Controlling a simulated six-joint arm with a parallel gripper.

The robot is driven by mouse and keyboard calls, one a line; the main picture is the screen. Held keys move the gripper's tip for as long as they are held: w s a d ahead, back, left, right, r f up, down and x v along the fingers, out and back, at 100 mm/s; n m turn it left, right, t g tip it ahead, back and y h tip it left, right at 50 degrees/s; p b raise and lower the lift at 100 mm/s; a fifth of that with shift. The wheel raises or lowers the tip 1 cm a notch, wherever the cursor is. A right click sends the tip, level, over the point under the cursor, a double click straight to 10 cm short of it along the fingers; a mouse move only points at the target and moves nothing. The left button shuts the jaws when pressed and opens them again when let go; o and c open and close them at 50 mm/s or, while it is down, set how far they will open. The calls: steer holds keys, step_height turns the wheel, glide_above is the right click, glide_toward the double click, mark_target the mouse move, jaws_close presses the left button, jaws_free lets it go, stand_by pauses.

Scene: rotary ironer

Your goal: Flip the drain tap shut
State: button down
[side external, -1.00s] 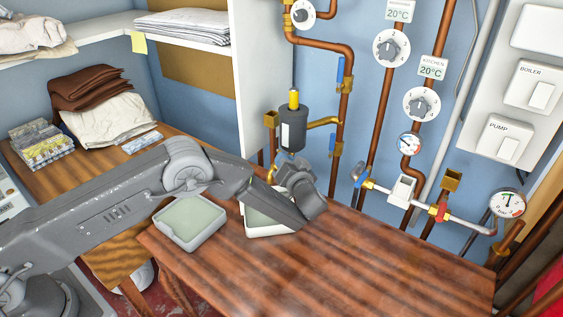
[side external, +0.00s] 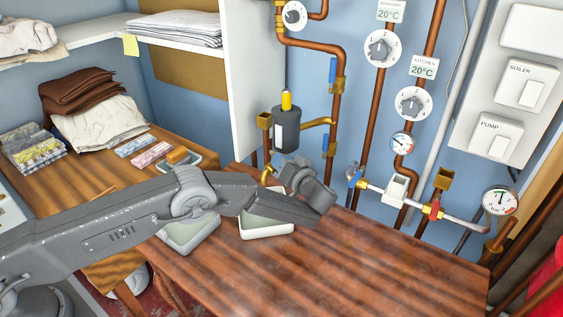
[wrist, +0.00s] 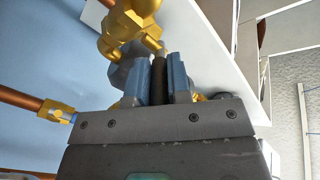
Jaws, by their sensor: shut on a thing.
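The drain tap, a brass fitting (wrist: 130,28), shows at the top of the wrist view. Its brass outlet (side external: 267,174) shows in the side view, low on the wall below a dark cylinder (side external: 286,130). My gripper (side external: 292,168) is right beside this fitting and hides most of it. In the wrist view my gripper (wrist: 160,68) is shut on a narrow dark piece between two blue strips, just under the brass body. I take this piece for the tap's handle. Its exact angle is hard to tell.
Two shallow trays, one left (side external: 188,238) and one right (side external: 262,228), are on the wooden table (side external: 350,270) below my arm. Copper pipes (side external: 337,110) and blue-levered valves crowd the wall to the right. A white panel (side external: 252,75) stands behind. The table's right part is clear.

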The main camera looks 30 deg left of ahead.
steer(key=c, duration=1.1)
jaws_free()
steer(key=v, duration=1.3)
steer(key=shift+s+d, duration=0.1)
steer(key=shift+d, duration=0.3)
